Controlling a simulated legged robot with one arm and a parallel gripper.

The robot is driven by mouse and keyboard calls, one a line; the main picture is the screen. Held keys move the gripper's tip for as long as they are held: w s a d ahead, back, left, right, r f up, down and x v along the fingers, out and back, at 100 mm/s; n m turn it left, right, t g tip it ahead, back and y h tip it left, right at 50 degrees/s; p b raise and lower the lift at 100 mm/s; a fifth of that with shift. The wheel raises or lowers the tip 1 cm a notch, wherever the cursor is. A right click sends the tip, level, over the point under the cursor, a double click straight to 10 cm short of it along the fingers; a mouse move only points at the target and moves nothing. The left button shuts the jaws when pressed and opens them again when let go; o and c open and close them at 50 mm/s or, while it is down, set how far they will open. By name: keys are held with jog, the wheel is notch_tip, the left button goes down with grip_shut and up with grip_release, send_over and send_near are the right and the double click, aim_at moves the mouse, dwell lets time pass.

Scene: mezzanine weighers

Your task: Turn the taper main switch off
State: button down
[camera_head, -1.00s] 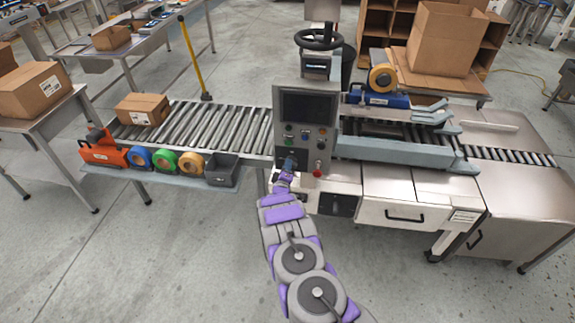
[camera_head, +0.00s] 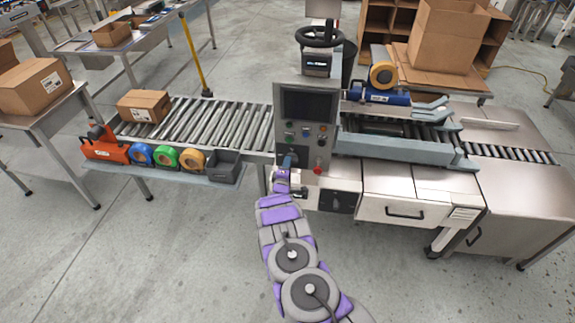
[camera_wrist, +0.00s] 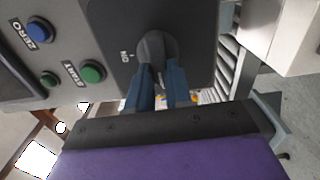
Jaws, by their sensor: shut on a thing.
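The control panel (camera_head: 308,105) stands upright between the roller conveyor and the taping machine, with a dark screen and several coloured buttons. At its lower left is a dark plate (camera_wrist: 110,22) with a black rotary knob (camera_wrist: 155,44). The plate bears an ON mark beside the knob. My gripper (camera_wrist: 156,78) is shut on the knob, with one blue finger on each side of its near end. In the head view my gripper (camera_head: 288,164) is at the panel's lower left and hides most of the knob. How far the knob is turned is hard to tell.
A green START button (camera_wrist: 92,71) and a blue ZERO button (camera_wrist: 40,30) sit close beside the plate. A red button (camera_head: 317,170) is at the panel's lower right. A second black switch box (camera_head: 338,201) is below. The floor in front is clear.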

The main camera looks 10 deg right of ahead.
jog(key=shift+a+f, duration=0.15)
jog(key=shift+a, duration=0.05)
jog(key=c, duration=1.3)
grip_release()
jog(key=shift+w+f, duration=0.1)
jog(key=shift+o, duration=1.3)
jog(key=shift+a, duration=0.1)
jog(key=v, duration=1.7)
jog(key=shift+s+p, duration=0.2)
jog(key=shift+p, duration=0.25)
jog(key=shift+w+a, duration=0.1)
